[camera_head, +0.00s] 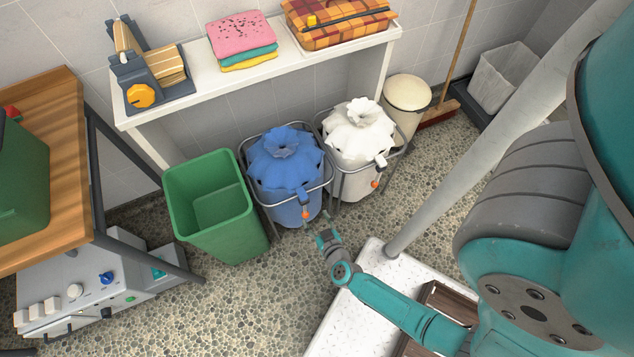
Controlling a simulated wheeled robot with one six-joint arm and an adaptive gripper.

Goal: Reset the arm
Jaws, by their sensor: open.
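My gripper (317,226) is at the end of my teal arm, which reaches in from the lower right. It is open and small in the view, with nothing visible between its fingers. In the picture it is just below the blue bag (284,158), which hangs gathered at the top in a metal frame. A white bag (357,140) hangs in a like frame to the right. The gripper appears apart from both bags, though the exact gap is hard to tell.
An empty green bin (215,203) stands left of the blue bag. Behind is a white shelf (250,74) with folded cloths (242,40). A wooden table (58,170) stands at left above a grey machine (95,290). A broom (458,60) and cream bin (407,98) stand at right. Pebbled floor is clear at lower middle.

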